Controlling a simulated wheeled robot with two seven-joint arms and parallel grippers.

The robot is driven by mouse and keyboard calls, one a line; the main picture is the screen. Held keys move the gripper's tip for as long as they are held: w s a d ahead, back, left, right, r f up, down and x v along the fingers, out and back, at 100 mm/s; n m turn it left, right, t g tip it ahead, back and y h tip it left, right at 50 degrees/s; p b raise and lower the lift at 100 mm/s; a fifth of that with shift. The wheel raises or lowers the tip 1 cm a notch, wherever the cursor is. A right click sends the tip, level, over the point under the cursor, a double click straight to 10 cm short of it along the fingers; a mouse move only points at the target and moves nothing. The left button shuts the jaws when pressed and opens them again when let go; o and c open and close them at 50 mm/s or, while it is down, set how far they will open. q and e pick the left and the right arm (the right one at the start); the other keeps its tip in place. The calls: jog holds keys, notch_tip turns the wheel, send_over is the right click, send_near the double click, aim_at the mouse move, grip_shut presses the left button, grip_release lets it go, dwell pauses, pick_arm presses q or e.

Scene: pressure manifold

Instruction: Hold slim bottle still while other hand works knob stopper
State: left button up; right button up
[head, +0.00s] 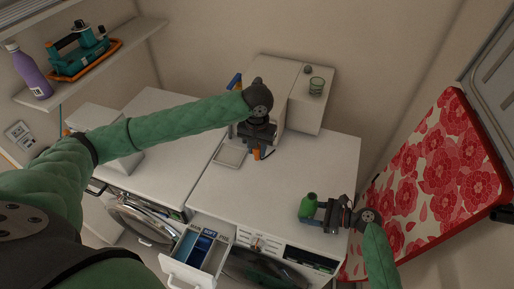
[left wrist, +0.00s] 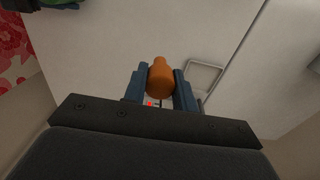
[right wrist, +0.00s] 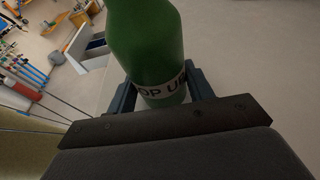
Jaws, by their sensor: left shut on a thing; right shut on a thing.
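The green slim bottle (head: 306,209) is at the right front of the white worktop, between the fingers of my right gripper (head: 318,211). In the right wrist view the bottle (right wrist: 150,45) fills the space between the fingers, with a pale lettered label partly hidden by the gripper. My left gripper (head: 258,147) is shut on an orange knob-shaped piece (left wrist: 160,78), seemingly the knob stopper, near the back of the worktop.
The white worktop (head: 265,195) between the grippers is mostly clear. An open drawer (head: 197,252) juts out in front. A red floral board (head: 430,170) leans at right.

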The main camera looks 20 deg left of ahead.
dwell(0.4)
pick_arm(q)
jog(key=s+d+m, duration=0.2)
jog(key=d, duration=0.8)
jog(key=r+m, duration=0.1)
jog(key=m, duration=0.2)
send_over(309, 207)
jog(key=w, duration=0.2)
jog(key=shift+f, duration=3.55)
jog(key=shift+f, duration=0.1)
jog(key=o, duration=1)
